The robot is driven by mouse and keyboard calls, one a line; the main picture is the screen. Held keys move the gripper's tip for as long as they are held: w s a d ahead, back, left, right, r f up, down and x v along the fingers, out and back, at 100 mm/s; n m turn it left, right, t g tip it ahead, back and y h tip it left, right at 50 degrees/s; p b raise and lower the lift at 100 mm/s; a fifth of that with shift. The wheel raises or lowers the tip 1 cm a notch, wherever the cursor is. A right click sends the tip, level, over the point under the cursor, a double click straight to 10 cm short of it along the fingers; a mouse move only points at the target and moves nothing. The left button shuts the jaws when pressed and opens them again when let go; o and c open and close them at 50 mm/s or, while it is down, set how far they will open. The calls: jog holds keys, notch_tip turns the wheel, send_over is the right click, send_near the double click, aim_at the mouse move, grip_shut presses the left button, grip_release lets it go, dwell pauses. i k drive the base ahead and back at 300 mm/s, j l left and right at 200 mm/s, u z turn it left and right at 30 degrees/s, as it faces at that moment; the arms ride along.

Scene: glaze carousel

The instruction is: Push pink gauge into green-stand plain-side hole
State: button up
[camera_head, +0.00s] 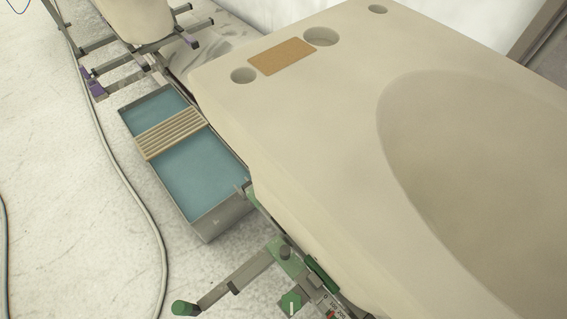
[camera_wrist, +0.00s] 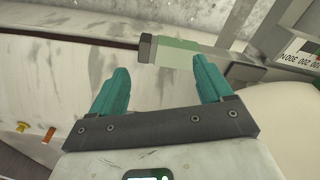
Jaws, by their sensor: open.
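My gripper (camera_wrist: 160,70) shows in the wrist view with its two teal fingers spread apart and nothing between them. A bar with a pale green section and a dark end (camera_wrist: 177,53) lies just beyond the fingertips; I cannot tell whether they touch it. In the head view, a metal stand with green parts (camera_head: 286,256) is at the bottom, beside the large beige body. Its arm reaches left to a green end cap (camera_head: 184,308). I cannot make out the pink gauge or the plain-side hole in either view. My gripper is not in the head view.
A grey tray of blue liquid (camera_head: 205,220) with a slatted wooden piece (camera_head: 172,134) across it stands on the floor. A purple-marked stand (camera_head: 96,88) is at the upper left. A cable (camera_head: 128,190) runs down the floor. A printed label (camera_wrist: 300,50) is at the right.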

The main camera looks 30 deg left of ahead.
aim_at(423, 167)
jog(key=j+u, duration=0.25)
jog(key=j, duration=0.2)
jog(key=z, duration=1.4)
jog(key=i+l+u, duration=0.15)
jog(key=i+l, duration=0.15)
jog(key=i+l+u, duration=0.3)
jog(key=i+l, duration=0.2)
jog(key=l, duration=0.25)
jog(key=i+l+u, duration=0.15)
jog(key=l, duration=0.25)
jog(key=i+l+u, duration=0.15)
jog(key=l, duration=0.25)
jog(key=i, duration=0.1)
